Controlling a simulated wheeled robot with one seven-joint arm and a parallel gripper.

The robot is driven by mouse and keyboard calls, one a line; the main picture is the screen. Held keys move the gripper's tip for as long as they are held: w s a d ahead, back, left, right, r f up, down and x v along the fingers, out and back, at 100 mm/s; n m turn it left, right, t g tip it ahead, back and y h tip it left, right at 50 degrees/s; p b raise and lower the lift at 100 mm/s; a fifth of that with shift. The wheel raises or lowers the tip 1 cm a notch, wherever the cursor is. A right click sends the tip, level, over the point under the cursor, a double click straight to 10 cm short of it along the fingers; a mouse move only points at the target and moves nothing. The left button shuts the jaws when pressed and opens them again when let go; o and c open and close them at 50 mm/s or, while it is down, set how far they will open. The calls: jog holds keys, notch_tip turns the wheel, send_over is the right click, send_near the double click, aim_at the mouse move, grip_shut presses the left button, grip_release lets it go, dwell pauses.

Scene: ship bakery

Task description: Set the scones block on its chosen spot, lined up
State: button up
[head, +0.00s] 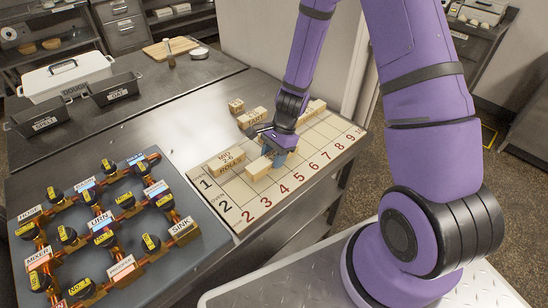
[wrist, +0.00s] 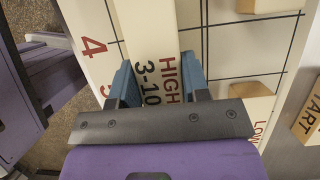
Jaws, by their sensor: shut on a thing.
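My gripper (head: 279,152) is shut on a long pale wooden block (head: 258,169), over the lower row of the numbered board (head: 243,213), around columns 3 and 4. In the wrist view the blue fingers (wrist: 158,85) clasp this block (wrist: 152,35) across its width; its top reads "HIGH 3-10". The rest of its label is hidden by my gripper, so I cannot read "scones". The block looks roughly in line with the grid. I cannot tell whether it touches the board. A rolls block (head: 230,161) marked "MID 2-6" lies on the upper row at the left.
A tart block (head: 254,118) and a small block (head: 236,105) are behind the board. Another block (head: 313,110) is near its far right end. A rack of labelled pipes and tags (head: 100,220) fills the left front. Dark tins (head: 110,90) stand farther back.

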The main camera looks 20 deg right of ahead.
jog(key=shift+f, duration=0.8)
jog(key=shift+f, duration=0.1)
jog(key=o, duration=1)
